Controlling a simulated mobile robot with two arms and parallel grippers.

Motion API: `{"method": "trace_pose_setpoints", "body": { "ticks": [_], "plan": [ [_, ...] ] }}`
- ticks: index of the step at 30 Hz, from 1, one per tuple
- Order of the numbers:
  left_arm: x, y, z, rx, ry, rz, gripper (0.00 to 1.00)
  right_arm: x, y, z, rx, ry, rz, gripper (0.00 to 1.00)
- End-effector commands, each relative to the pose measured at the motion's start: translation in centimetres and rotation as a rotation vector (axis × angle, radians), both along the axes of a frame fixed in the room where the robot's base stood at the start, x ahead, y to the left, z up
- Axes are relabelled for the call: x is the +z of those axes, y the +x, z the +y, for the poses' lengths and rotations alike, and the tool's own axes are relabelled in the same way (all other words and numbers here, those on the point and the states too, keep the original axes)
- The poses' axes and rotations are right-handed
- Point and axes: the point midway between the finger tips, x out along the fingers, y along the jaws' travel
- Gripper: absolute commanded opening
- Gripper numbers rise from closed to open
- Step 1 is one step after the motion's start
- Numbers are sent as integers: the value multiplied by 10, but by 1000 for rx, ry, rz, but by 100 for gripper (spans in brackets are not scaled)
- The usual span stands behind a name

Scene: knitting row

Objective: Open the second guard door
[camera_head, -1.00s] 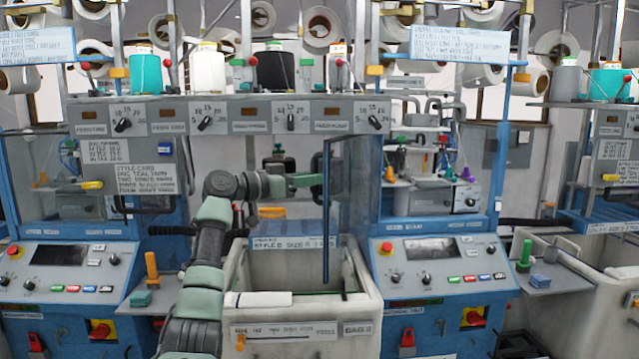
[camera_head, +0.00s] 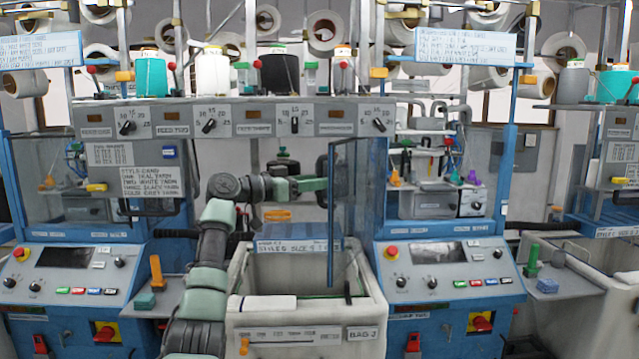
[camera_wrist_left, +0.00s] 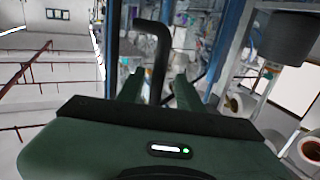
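The guard door (camera_head: 363,190), a clear panel with a dark blue edge, stands swung outward over the middle bin, seen almost edge-on. Its black handle (camera_head: 322,165) is on the left side of the blue edge. My left gripper (camera_head: 316,183) reaches to this handle from the left. In the left wrist view the bent black handle (camera_wrist_left: 158,55) stands between the two fingers of my left gripper (camera_wrist_left: 158,88). The fingers are apart, with a gap showing beside the bar. I cannot tell whether either finger touches it. My right gripper is not in view.
A pale bin (camera_head: 305,318) stands below the door. Blue control consoles stand at left (camera_head: 65,275) and right (camera_head: 450,270). A grey knob panel (camera_head: 235,118) with yarn cones on top runs above my arm. Another clear panel (camera_head: 40,175) is at far left.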

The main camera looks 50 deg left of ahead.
Motion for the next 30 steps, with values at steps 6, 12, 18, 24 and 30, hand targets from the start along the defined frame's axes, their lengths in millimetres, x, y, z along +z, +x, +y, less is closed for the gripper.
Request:
{"method": "trace_pose_setpoints", "body": {
  "ticks": [6, 12, 18, 24, 30],
  "plan": [
    [-7, -34, 5, 1, 2, 0, 36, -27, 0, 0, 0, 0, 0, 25],
    [-4, -60, 8, 0, 0, 0, 36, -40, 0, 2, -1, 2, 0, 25],
    [-2, -68, 9, -1, 0, 1, 36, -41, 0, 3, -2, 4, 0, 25],
    [-1, -67, 9, -1, 0, 1, 36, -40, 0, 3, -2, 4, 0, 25],
    [-1, -67, 9, -1, 0, 1, 36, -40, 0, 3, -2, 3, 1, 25]
  ]
}}
